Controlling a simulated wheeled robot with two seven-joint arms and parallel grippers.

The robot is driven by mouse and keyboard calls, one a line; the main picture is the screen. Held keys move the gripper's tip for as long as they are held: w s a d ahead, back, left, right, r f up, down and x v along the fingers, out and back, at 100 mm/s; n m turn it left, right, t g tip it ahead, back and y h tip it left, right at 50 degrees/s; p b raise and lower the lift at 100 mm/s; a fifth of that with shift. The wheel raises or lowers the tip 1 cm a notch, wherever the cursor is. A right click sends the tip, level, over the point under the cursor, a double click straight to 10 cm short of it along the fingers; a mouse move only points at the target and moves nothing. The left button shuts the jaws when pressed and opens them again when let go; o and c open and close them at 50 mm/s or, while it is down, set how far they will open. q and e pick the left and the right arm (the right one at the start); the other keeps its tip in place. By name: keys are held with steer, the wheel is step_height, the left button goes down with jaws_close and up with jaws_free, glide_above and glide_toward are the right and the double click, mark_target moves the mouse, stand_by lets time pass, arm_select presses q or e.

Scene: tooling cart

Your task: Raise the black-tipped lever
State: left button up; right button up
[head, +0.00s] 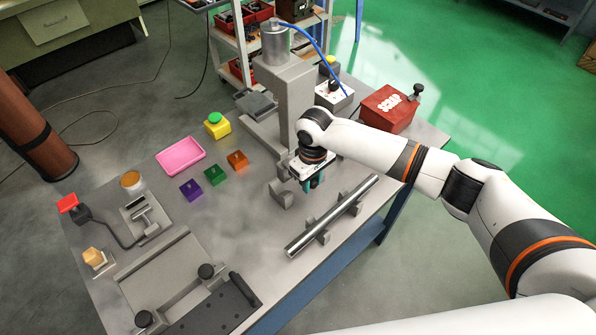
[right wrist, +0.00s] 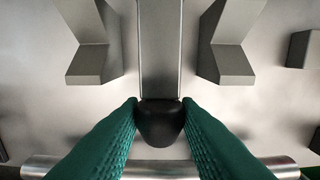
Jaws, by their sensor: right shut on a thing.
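The black-tipped lever (right wrist: 160,50) shows in the right wrist view as a flat grey bar coming from the top centre, ending in a rounded black tip (right wrist: 160,124). My right gripper (head: 312,184) is in front of the grey press column (head: 292,95) and hides the lever in the head view. In the right wrist view its green fingers (right wrist: 160,104) press on both sides of the black tip. My left gripper is not in view.
A polished round bar (head: 332,216) rests on supports just in front of the right gripper. Grey angled blocks (right wrist: 232,65) flank the lever. A red scrap box (head: 388,108) stands behind my right forearm. A red-tipped lever (head: 68,203), pink tray (head: 180,155) and coloured blocks are farther left.

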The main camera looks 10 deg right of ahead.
steer(key=shift+w+r+p, duration=0.15)
steer(key=shift+r+p, duration=0.3)
steer(key=shift+r, duration=0.4)
steer(key=shift+w+a+r+p, duration=0.1)
steer(key=shift+w+r+p, duration=0.05)
steer(key=shift+r+p, duration=0.35)
steer(key=shift+w+a+r+p, duration=0.1)
steer(key=shift+r+p, duration=0.3)
steer(key=shift+r, duration=0.05)
steer(key=shift+w+a+r+p, duration=0.15)
steer(key=shift+w+r+p, duration=0.05)
steer(key=shift+r+p, duration=0.2)
steer(key=shift+w+a+r+p, duration=0.15)
steer(key=shift+r+p, duration=0.1)
steer(key=shift+r, duration=0.2)
steer(key=shift+w, duration=0.1)
steer(key=shift+r, duration=0.1)
